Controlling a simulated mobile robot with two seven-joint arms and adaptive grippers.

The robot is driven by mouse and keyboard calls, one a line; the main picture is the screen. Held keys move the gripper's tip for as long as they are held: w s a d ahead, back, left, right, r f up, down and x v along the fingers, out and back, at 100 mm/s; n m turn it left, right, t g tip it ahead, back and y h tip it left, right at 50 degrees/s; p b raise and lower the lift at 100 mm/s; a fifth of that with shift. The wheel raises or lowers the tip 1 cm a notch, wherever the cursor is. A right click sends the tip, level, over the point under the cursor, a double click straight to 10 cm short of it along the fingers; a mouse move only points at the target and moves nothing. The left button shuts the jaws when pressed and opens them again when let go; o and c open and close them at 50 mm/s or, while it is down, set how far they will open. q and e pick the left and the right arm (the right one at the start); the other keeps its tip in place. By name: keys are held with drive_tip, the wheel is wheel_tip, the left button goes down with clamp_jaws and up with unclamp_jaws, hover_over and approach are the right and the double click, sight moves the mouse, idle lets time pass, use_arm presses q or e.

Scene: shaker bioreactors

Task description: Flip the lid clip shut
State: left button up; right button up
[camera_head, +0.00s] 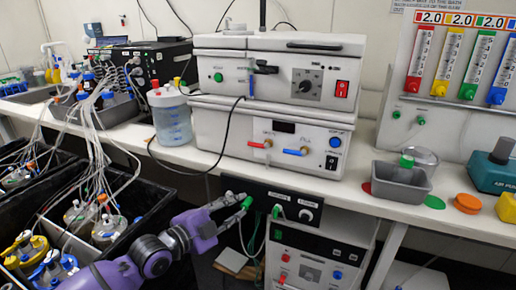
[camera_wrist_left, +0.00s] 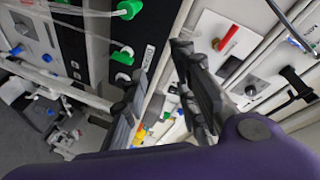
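The clip appears to be the black latch (camera_head: 265,67) on the front of the upper white shaker unit (camera_head: 228,80), just under its lid (camera_head: 290,42). It seems to stick out from the front, but its exact position is too small to tell. A black clip-like piece (camera_wrist_left: 298,84) also shows at the right of the left wrist view. My left gripper (camera_head: 236,203) is low in front of the black panel under the bench, well below the latch and apart from it. In the left wrist view its fingers (camera_wrist_left: 160,65) are spread with nothing held between them. My right gripper is out of view.
A lower white unit (camera_head: 210,130) with red and blue levers supports the upper one. A black cable hangs across their left side. A bottle (camera_head: 170,118) stands left, a grey tray (camera_head: 400,184) right. Green plugs (camera_head: 277,211) jut from the panel beside my left gripper.

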use_arm(q)
drive_tip(key=w+r+m+t+h+b, duration=0.15)
drive_tip(key=w+r+m+b, duration=0.35)
drive_tip(key=r, duration=0.8)
drive_tip(key=m+h, duration=0.3)
drive_tip(key=m, duration=0.1)
approach(260, 73)
drive_tip(key=d, duration=0.1)
drive_tip(key=shift+t, duration=0.35)
drive_tip(key=x, duration=0.7)
drive_tip(key=shift+w+a, duration=0.15)
drive_tip(key=shift+w, duration=0.05)
drive_tip(key=shift+w+d, duration=0.45)
drive_tip(key=shift+w, duration=0.1)
clamp_jaws()
drive_tip(key=shift+f+y, duration=0.1)
drive_tip(key=shift+y, duration=0.15)
